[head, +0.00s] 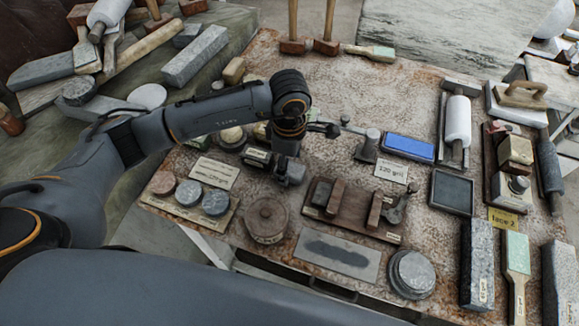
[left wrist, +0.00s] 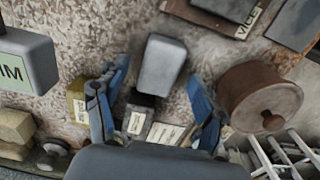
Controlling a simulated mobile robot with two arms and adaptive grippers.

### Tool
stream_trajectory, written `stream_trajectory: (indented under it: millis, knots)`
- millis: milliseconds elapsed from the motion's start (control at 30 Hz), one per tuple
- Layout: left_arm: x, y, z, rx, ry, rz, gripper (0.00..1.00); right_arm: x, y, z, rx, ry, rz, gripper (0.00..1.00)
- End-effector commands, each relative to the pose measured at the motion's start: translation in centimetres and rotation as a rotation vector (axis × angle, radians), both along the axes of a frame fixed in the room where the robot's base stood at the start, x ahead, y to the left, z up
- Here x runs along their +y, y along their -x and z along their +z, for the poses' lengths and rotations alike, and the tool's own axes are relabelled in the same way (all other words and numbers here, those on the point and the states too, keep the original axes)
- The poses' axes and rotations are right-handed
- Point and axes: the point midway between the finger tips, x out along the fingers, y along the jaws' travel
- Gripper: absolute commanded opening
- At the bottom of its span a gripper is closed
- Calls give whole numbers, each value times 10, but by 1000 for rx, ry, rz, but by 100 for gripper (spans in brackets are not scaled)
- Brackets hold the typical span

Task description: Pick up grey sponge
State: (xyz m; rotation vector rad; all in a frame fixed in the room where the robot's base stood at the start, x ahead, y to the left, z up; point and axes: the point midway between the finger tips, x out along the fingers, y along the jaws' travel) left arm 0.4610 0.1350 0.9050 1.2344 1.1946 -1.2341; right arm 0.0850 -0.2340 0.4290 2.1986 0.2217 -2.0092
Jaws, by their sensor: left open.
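A plain grey block with rounded edges, which looks like the grey sponge (left wrist: 162,62), lies on the stained tabletop in the left wrist view. My left gripper (left wrist: 157,78) is open, with its two blue fingers apart on either side of the block's near end and nothing held. In the head view my left gripper (head: 287,178) points down over the middle of the table. There the arm and fingers make the sponge hard to tell apart. My right gripper is not in view.
A round lidded wooden pot (left wrist: 262,95) stands close to the right finger. A vice (head: 330,197) is right of the gripper in the head view. Labelled small blocks (left wrist: 140,112) crowd the near side. A blue pad (head: 409,147) lies farther right.

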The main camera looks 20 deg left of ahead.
Motion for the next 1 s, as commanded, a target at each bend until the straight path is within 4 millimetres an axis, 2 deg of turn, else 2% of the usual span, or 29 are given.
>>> stream_trajectory:
  millis: [33, 200, 400, 433, 600, 633, 1000]
  knots:
    - [0, 1, -5, 4, 0, 1, 69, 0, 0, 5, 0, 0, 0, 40]
    - [0, 0, -20, -1, 1, 0, 69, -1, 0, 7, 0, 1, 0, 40]
    - [0, 0, -21, -1, 1, 0, 69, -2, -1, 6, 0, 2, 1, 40]
    - [0, 0, -21, -1, 1, 0, 67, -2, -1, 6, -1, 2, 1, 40]
    - [0, 0, -21, -1, 1, 0, 32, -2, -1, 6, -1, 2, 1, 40]
    - [0, 0, -21, -1, 1, 0, 28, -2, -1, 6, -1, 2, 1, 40]
    - [0, 0, -20, -2, 1, 0, 27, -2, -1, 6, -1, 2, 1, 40]
